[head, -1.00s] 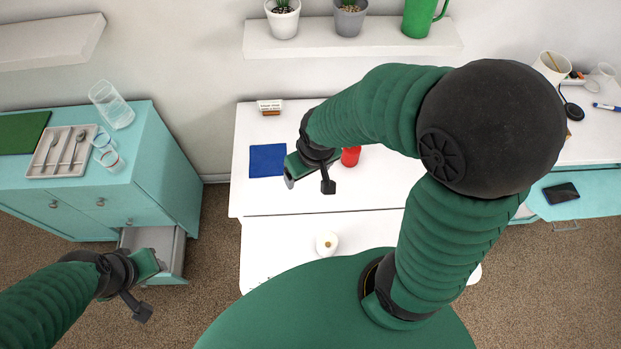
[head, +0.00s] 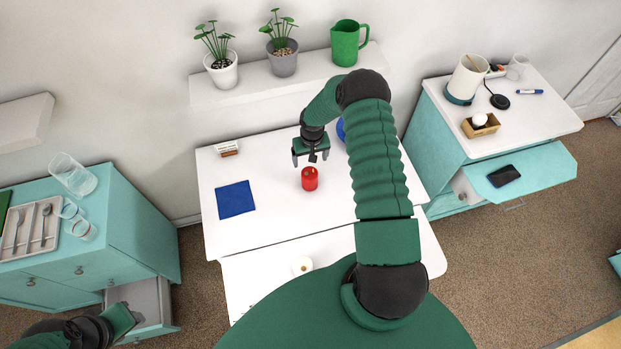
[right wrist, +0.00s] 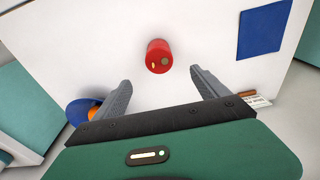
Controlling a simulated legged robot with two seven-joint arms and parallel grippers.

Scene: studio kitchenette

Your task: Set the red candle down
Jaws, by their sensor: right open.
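The red candle (head: 310,179) stands upright on the white table (head: 265,225), to the right of a blue square mat. My right gripper (head: 311,158) is just behind the candle in the head view, open and empty. In the right wrist view the candle (right wrist: 159,57) stands beyond the two spread fingertips (right wrist: 160,85), apart from them. My left gripper (head: 130,318) is at the lower left, near an open drawer; whether its jaws are open does not show clearly.
The blue mat (head: 235,199) and a small card holder (head: 227,148) lie on the table's left part. A blue round thing (head: 341,130) is partly hidden behind my right arm. A white roll (head: 301,265) sits on the lower front surface. A shelf (head: 290,82) with plants hangs above.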

